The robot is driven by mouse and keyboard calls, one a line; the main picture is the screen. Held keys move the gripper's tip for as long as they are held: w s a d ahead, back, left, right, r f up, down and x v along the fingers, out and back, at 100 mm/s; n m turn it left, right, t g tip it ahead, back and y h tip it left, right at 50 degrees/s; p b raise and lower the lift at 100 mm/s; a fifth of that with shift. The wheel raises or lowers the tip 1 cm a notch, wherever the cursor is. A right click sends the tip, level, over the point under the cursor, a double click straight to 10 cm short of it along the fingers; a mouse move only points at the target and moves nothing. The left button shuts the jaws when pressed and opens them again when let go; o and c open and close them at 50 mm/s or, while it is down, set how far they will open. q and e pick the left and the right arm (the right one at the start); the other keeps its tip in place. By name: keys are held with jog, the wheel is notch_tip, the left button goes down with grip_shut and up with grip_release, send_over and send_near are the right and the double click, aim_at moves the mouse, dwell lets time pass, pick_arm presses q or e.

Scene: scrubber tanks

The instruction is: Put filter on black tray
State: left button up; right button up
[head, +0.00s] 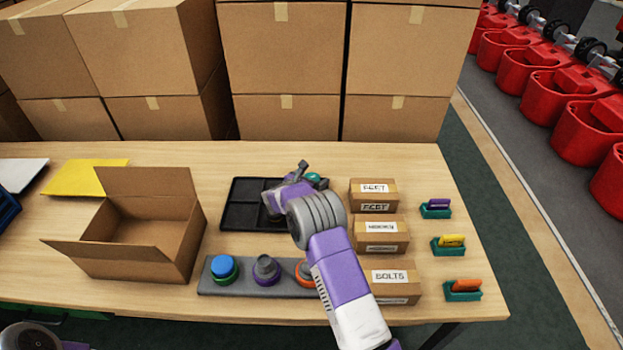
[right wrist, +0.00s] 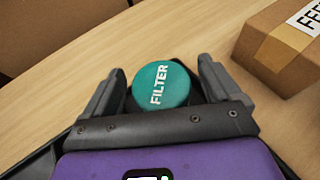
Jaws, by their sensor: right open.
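The filter (right wrist: 160,84) is a round teal cap with the white word FILTER on top. It sits between the spread fingers of my right gripper (right wrist: 163,76) in the right wrist view. A bit of the filter also shows in the head view (head: 315,176), partly hidden by the gripper. The black tray (head: 240,216) is a shallow divided tray on the table, partly covered by my right gripper (head: 309,173). The filter is at the tray's far right side; what lies under it is hidden. My left gripper is not in view.
An open cardboard box (head: 150,232) stands left of the tray. A grey holder (head: 212,284) with several round parts lies in front. Labelled boxes (head: 382,237) and small teal holders (head: 463,296) stand right. Large cartons (head: 284,55) line the back.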

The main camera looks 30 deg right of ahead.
jog(key=shift+r, duration=0.25)
jog(key=p+v, duration=0.3)
jog(key=v, duration=0.9)
jog(key=shift+f, duration=0.1)
